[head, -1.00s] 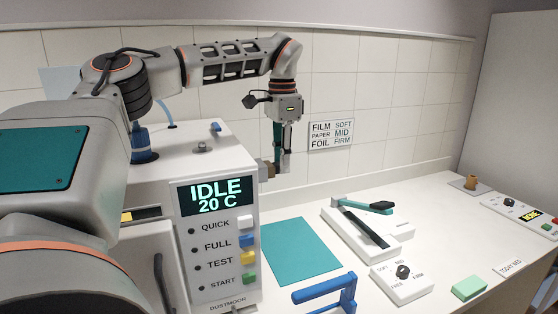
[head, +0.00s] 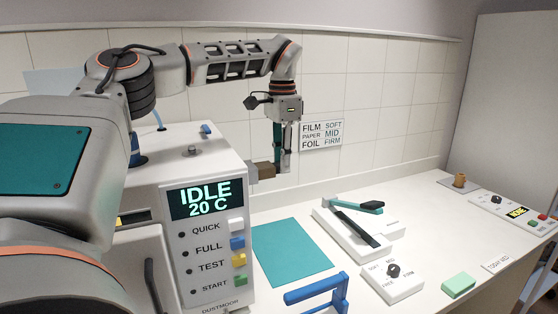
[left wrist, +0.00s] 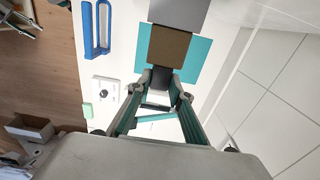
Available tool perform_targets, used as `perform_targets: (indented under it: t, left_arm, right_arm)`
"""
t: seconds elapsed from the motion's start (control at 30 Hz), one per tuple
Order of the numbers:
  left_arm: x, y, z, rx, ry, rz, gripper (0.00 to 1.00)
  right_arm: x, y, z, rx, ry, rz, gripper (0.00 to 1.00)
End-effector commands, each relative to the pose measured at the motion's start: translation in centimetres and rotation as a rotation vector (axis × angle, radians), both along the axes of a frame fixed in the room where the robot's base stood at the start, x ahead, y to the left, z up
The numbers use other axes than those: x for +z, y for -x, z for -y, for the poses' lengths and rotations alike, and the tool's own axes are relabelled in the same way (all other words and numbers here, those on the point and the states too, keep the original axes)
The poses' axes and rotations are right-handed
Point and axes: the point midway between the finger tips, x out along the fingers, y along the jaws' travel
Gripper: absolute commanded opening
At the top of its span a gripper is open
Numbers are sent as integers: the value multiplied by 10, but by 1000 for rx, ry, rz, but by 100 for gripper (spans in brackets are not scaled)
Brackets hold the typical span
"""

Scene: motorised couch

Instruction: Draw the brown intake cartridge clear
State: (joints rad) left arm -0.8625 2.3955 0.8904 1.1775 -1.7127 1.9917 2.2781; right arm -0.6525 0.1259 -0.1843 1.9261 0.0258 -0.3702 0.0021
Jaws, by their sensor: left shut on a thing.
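The brown intake cartridge (head: 264,169) is a small block at the right side of the white machine (head: 215,255). In the head view it lies between a grey block-like part (head: 252,173) on that side and my left gripper (head: 284,166). My left gripper is shut on the cartridge's near end, its fingers pointing down beside the machine. In the left wrist view the brown face of the cartridge (left wrist: 169,46) extends ahead of the fingers (left wrist: 161,80) and borders a grey surface at the top. I cannot tell whether its far end is still inside.
A teal mat (head: 290,248) lies right of the machine. A blue handle frame (head: 318,292), a white lever device (head: 358,226), a dial box (head: 393,280) and a green block (head: 458,285) stand on the counter. The tiled wall is behind the gripper.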

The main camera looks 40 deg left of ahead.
Motion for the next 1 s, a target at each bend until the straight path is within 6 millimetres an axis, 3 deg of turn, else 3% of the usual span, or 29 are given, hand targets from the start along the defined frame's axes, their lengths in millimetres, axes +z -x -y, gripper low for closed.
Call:
perform_targets:
  t: [1.0]
  left_arm:
    - [0, -19, 10, 0, 0, 1, 0]
  right_arm:
    - [0, 0, 0, 0, 0, -1, 43]
